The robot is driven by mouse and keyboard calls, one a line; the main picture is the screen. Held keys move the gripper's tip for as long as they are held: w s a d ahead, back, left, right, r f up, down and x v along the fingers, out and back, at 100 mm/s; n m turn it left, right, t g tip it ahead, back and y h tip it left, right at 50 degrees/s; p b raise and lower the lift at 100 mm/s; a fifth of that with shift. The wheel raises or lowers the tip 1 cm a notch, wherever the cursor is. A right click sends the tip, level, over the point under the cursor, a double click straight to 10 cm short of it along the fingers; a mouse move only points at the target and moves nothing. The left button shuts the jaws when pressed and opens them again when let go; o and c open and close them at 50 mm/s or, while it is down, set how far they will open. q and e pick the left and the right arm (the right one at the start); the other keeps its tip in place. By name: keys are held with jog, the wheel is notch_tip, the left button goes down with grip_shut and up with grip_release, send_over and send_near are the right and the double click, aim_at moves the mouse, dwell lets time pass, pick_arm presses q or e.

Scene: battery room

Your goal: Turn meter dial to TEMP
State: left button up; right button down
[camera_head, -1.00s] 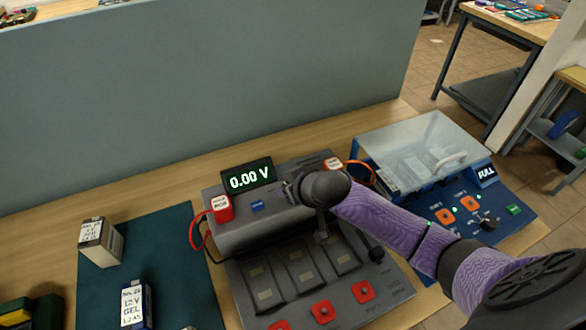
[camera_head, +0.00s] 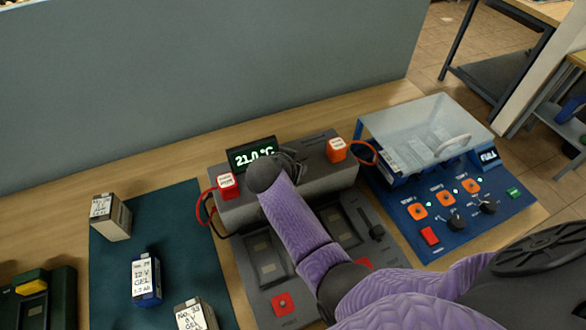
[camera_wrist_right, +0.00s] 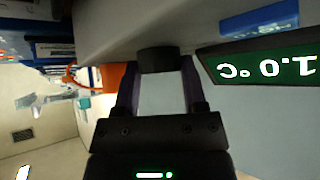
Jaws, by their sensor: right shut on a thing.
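In the right wrist view, part of the display (camera_wrist_right: 265,70) shows upside down. The dial, a dark round knob (camera_wrist_right: 160,58), sits between the fingertips of my right gripper (camera_wrist_right: 160,80), which is shut on it. In the head view the right arm covers the dial, and the gripper (camera_head: 292,162) is mostly hidden just right of the display. My left gripper is not in view.
A red plug block (camera_head: 228,186) and an orange one (camera_head: 337,149) sit on the console. A blue charger with a clear lid (camera_head: 430,130) stands at the right. Several batteries, including one blue-cased (camera_head: 146,276), are on or by a dark mat (camera_head: 180,215) at left. A grey partition (camera_head: 200,80) stands behind.

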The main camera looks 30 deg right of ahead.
jog(key=m+b, duration=0.1)
jog(key=m+g+h+b, duration=0.1)
jog(key=shift+w+f+m+g, duration=0.1)
jog(key=shift+f+m+g, duration=0.05)
jog(key=shift+m+g, duration=0.15)
jog(key=shift+m+g+h+b, duration=0.4)
jog(key=shift+m+g+b, duration=0.2)
jog(key=shift+m+b, duration=0.25)
jog(key=shift+r, duration=0.2)
jog(key=shift+c, duration=0.7)
grip_release()
